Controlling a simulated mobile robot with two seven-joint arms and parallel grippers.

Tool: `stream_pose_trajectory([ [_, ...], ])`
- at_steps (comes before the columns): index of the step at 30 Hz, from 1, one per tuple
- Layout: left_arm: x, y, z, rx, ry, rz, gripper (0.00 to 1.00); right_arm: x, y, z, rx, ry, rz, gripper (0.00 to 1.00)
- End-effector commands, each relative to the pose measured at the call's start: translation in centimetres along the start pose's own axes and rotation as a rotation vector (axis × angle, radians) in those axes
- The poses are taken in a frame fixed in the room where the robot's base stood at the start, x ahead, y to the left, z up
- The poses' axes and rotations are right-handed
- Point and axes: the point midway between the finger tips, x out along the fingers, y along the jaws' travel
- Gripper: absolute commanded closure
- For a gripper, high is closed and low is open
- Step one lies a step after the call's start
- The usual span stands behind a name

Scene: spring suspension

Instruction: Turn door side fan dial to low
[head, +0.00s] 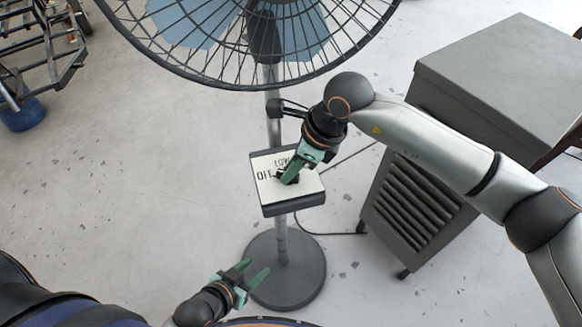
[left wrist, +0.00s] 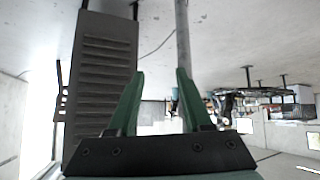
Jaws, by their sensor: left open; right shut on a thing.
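The fan (head: 262,40) stands upright on a grey pole with a round dark base (head: 290,285). A control box with a white face (head: 268,168) sits on the pole, with "LOW" and another partly hidden label printed on it. The dark dial (head: 284,178) is near the middle of the face, mostly covered by my right gripper (head: 288,178), which is shut on it. My left gripper (head: 252,274) is open and empty, low beside the fan base. In the left wrist view its green fingers (left wrist: 153,102) are apart, with the grey pole (left wrist: 183,40) behind them.
A grey louvred cabinet (head: 480,80) stands to the right of the fan; it also shows in the left wrist view (left wrist: 104,70). A metal frame cart (head: 35,50) and a blue round object (head: 22,114) are at the upper left. A cable runs across the floor toward the cabinet. The left floor is clear.

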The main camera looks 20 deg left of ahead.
Motion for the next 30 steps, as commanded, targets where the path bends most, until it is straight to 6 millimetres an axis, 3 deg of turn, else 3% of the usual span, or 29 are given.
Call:
stream_pose_trajectory([
  [10,2.0,-0.1,2.3,-0.001,-0.006,0.002,0.5,0.4,0.1,-0.1,0.213,-0.002,-0.095,1.0],
  [15,3.3,0.9,3.4,0.0,-0.022,0.025,0.5,0.5,0.2,-0.1,0.36,-0.002,-0.157,1.0],
  [30,6.9,3.0,3.1,0.023,0.013,0.084,0.5,0.5,0.5,0.1,0.757,-0.001,-0.319,1.0],
])
